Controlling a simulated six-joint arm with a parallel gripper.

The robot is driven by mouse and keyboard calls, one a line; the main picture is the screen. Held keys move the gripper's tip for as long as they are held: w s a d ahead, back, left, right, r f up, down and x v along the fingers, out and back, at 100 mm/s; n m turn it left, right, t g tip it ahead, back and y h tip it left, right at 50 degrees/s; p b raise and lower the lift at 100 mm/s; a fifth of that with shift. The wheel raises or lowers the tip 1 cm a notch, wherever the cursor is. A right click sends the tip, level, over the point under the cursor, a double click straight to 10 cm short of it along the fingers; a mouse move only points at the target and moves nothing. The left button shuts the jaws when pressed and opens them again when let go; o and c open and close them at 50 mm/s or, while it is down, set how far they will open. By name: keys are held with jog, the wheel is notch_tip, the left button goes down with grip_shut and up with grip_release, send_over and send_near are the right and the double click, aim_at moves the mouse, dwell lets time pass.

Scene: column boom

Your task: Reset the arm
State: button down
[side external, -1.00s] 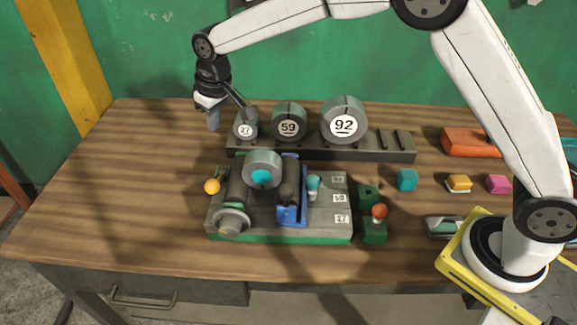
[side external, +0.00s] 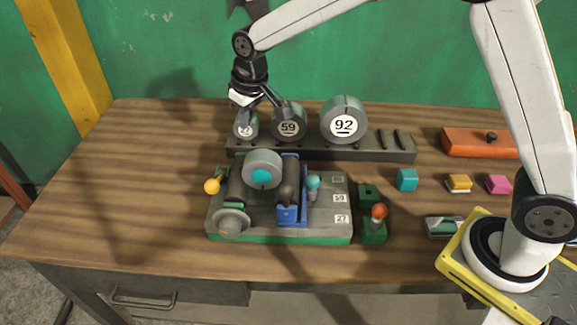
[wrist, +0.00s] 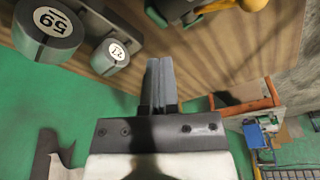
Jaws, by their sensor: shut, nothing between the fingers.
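My gripper (side external: 242,102) hangs from the arm at the back of the bench, in front of the green wall and by the small disc marked 27 (side external: 246,128). In the wrist view, the two grey fingers (wrist: 160,82) are together with nothing between them. The 27 disc also shows in the wrist view (wrist: 112,55), to the left of the fingers and apart from them in the picture. The fingertips are hard to make out in the side view.
Discs marked 59 (side external: 289,122) and 92 (side external: 344,120) stand on the dark rack (side external: 375,150). In front is a fixture (side external: 325,225) holding a grey roll with a teal centre (side external: 262,170). Small coloured blocks lie at right. The bench's left side (side external: 120,190) is clear.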

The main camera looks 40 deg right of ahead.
jog(key=s+d+f, duration=0.1)
jog(key=s+d, duration=0.3)
jog(key=s, duration=0.3)
jog(key=s+d+f+m, duration=0.1)
jog(key=s+d, duration=0.3)
jog(key=s, duration=0.4)
jog(key=s+d+f+m, duration=0.1)
jog(key=s+d+f, duration=0.2)
jog(key=s+d, duration=0.2)
jog(key=s, duration=0.3)
jog(key=shift+s, duration=0.2)
jog(key=shift+f, duration=0.1)
